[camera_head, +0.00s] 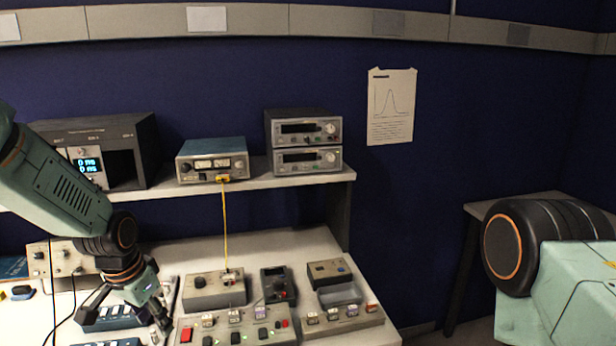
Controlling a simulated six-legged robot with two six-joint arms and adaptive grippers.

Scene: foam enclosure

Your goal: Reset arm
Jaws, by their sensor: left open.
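My left arm comes in from the left. Its gripper (127,315) hangs over the left part of the white bench, with its fingers spread apart and pointing down. The fingers are over a blue-grey rack-like item (105,322), and I cannot tell whether they touch it. Nothing shows between the fingers. Part of my right arm shows large at the right edge, in front of a side table. My right gripper is out of view.
The bench (290,245) carries a control panel (237,328) with buttons, small boxes and a handheld meter (278,286). A shelf (250,183) above holds instruments. A yellow cable (225,225) hangs from one instrument to a box. A side table (478,209) stands right.

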